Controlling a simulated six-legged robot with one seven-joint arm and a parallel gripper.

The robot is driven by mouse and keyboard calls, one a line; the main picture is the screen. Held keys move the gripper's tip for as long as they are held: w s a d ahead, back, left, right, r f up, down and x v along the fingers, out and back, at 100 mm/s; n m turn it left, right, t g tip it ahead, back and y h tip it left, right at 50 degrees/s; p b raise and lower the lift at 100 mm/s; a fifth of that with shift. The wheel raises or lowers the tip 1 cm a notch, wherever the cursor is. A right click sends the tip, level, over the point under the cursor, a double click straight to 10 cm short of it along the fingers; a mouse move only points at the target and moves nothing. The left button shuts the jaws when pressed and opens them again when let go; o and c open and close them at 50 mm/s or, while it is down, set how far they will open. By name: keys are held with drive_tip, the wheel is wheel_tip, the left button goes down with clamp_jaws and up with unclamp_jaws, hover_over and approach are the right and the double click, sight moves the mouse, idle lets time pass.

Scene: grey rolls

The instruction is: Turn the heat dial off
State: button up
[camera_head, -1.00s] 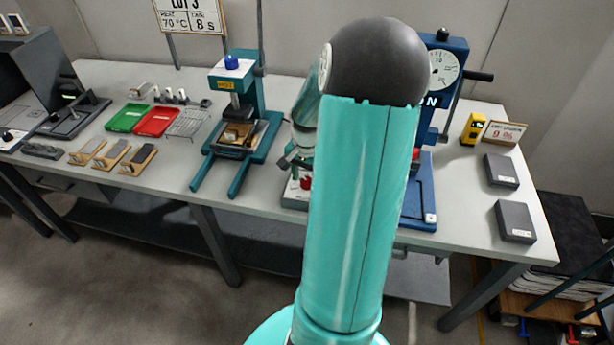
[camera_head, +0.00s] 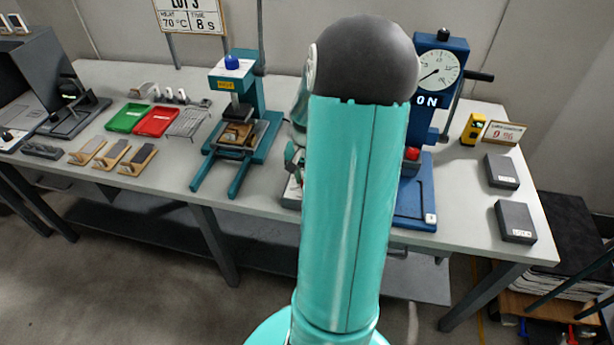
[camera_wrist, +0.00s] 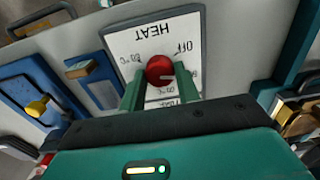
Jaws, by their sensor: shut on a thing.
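The heat dial (camera_wrist: 160,69) is a round red knob on a white panel (camera_wrist: 131,45) marked HEAT and OFF, with temperature marks around it. The panel appears upside down in the wrist view. A pale line shows on the knob's lower right, away from the OFF mark. My gripper (camera_wrist: 159,76) has one teal finger on each side of the knob and is shut on it. In the head view my arm hides the dial and most of my gripper; only the pale edge of the dial's box (camera_head: 291,194) shows.
A teal press (camera_head: 240,120) stands left of my arm, and a blue press with a gauge (camera_head: 437,68) and ON label stands right. Red (camera_head: 157,122) and green (camera_head: 127,118) trays lie farther left. Grey blocks (camera_head: 515,221) lie at the table's right end.

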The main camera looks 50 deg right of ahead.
drive_tip(key=n, duration=0.8)
drive_tip(key=shift+n, duration=0.3)
idle(0.4)
drive_tip(key=o, duration=1)
drive_tip(key=shift+c, duration=0.2)
drive_tip(key=shift+r, duration=0.1)
wheel_tip(320, 180, up, 14)
